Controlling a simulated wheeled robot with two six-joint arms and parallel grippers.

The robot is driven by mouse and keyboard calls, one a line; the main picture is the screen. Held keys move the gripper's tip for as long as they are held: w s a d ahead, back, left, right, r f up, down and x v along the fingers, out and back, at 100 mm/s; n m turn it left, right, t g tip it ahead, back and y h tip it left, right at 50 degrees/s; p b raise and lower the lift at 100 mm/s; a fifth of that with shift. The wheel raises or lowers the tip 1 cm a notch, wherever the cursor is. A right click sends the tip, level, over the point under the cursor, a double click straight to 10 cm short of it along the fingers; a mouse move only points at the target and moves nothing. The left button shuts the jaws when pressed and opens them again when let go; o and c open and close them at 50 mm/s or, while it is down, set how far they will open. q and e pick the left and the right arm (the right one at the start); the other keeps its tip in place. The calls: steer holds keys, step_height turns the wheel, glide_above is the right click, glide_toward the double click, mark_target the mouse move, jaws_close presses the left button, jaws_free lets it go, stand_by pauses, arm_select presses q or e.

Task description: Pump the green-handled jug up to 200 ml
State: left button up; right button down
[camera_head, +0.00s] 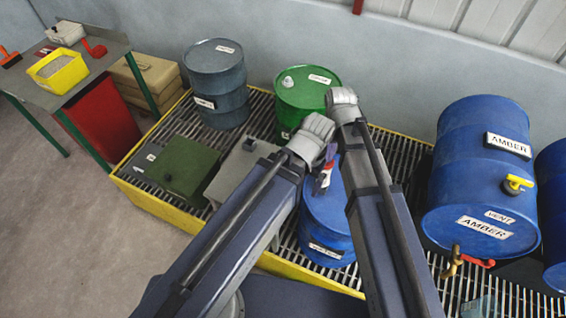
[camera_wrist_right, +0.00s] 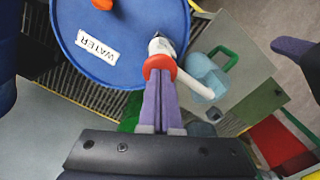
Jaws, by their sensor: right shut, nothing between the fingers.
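A blue drum (camera_head: 325,220) stands in the middle of the grating. The right wrist view shows its WATER label (camera_wrist_right: 97,46) and the hand pump (camera_wrist_right: 162,48), with a grey top, a red collar and a white spout. My right gripper (camera_head: 324,180) is shut and empty at the pump; its purple fingertips (camera_wrist_right: 158,75) overlap the red collar, and I cannot tell whether they touch. The pale blue jug (camera_wrist_right: 205,75) with a green handle (camera_wrist_right: 228,58) is by the spout; its level is unreadable. A purple part at upper right may be my left gripper (camera_wrist_right: 295,47).
A green drum (camera_head: 305,95), a grey-blue drum (camera_head: 217,85) and a dark green box (camera_head: 180,170) stand on the yellow-edged grating (camera_head: 165,212). A large blue AMBER drum (camera_head: 470,160) lies at the right. A side table (camera_head: 85,85) is at far left.

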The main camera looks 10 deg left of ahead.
steer(key=shift+r+p, duration=1.85)
steer(key=shift+r, duration=0.2)
steer(key=shift+f, duration=0.15)
steer(key=shift+f+b, duration=2.2)
steer(key=shift+b, duration=0.15)
steer(key=shift+r, duration=0.1)
steer(key=shift+r+p, duration=2.25)
steer(key=shift+p, duration=0.15)
steer(key=shift+f+b, duration=0.25)
steer(key=shift+b, duration=0.05)
